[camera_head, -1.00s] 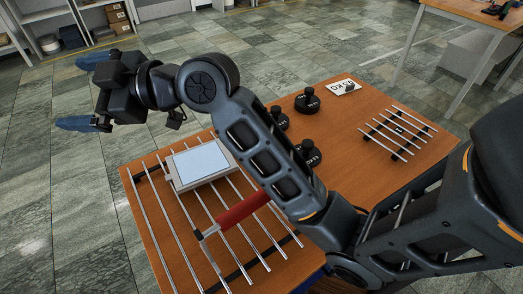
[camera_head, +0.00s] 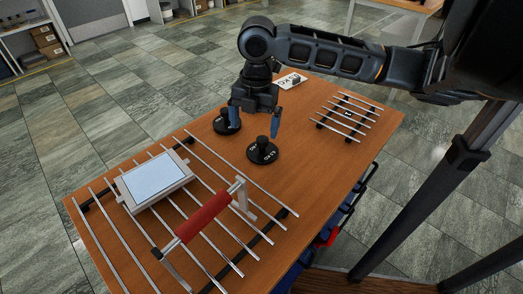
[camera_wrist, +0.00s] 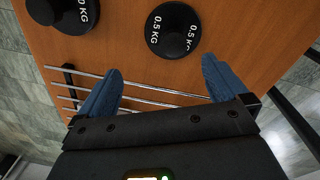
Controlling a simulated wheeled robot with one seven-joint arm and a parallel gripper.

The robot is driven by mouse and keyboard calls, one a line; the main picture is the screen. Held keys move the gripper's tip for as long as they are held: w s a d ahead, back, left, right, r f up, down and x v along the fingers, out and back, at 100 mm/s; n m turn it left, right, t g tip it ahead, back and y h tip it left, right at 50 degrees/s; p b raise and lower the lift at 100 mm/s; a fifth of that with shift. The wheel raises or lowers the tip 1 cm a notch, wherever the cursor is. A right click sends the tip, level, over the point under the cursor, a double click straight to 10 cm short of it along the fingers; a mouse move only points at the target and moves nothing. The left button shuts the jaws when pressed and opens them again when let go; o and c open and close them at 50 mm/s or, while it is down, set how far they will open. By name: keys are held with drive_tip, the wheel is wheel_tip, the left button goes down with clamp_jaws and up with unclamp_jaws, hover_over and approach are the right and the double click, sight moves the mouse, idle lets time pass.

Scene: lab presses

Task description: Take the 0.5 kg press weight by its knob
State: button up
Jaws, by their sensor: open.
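The 0.5 kg press weight (camera_wrist: 173,30) is a black disc with a raised round knob and white "0.5 KG" lettering, at the top of the wrist view. It appears to be the front weight (camera_head: 262,151) on the wooden table in the head view, where the lettering is hard to read. My gripper (camera_head: 254,120) points down above the table, just behind that weight, with its two blue fingers apart and nothing between them. In the wrist view the weight lies beyond the fingertips (camera_wrist: 160,80), not between them.
Another black weight (camera_head: 227,120) stands close by; a larger one marked "0 KG" (camera_wrist: 62,12) shows in the wrist view. A small rod rack (camera_head: 346,118) is to the right, a label card (camera_head: 290,80) behind. A large rod rack with a red handle (camera_head: 204,217) fills the left.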

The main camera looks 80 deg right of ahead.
sight(262, 139)
drive_tip(key=shift+s+d+f+g, duration=0.1)
drive_tip(key=shift+s+d+g, duration=0.1)
drive_tip(key=shift+s, duration=0.25)
drive_tip(key=shift+s+d+f+g, duration=0.1)
drive_tip(key=shift+s+d, duration=0.05)
drive_tip(key=shift+s, duration=0.25)
drive_tip(key=shift+s+d+f, duration=0.1)
drive_tip(key=shift+s+f, duration=0.1)
drive_tip(key=shift+f, duration=0.1)
drive_tip(key=shift+f+p, duration=0.45)
drive_tip(key=shift+f, duration=3.15)
drive_tip(key=shift+c, duration=0.4)
drive_tip(key=shift+w+r, duration=0.1)
drive_tip(key=c, duration=1)
